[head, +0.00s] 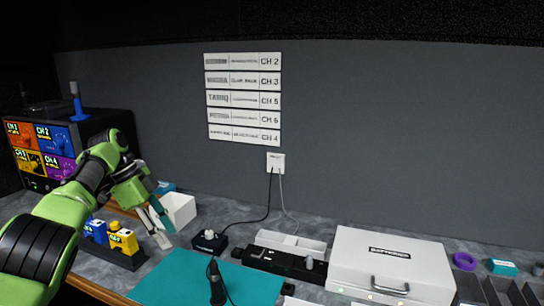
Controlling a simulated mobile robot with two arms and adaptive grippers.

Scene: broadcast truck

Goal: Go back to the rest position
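My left arm (85,185) comes in from the left and bends at its elbow near the coloured channel unit. My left gripper (163,228) points down and to the right, above the counter between the small coloured packs and the white open box. Its two fingers look apart, with nothing visible between them.
A yellow pack (122,241) and a blue pack (96,230) stand in a dark holder near the gripper. A white box (180,209) is behind it. A teal mat (180,280), a microphone (216,285) and a white case (390,262) lie rightward. Cables hang from a wall socket (276,162).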

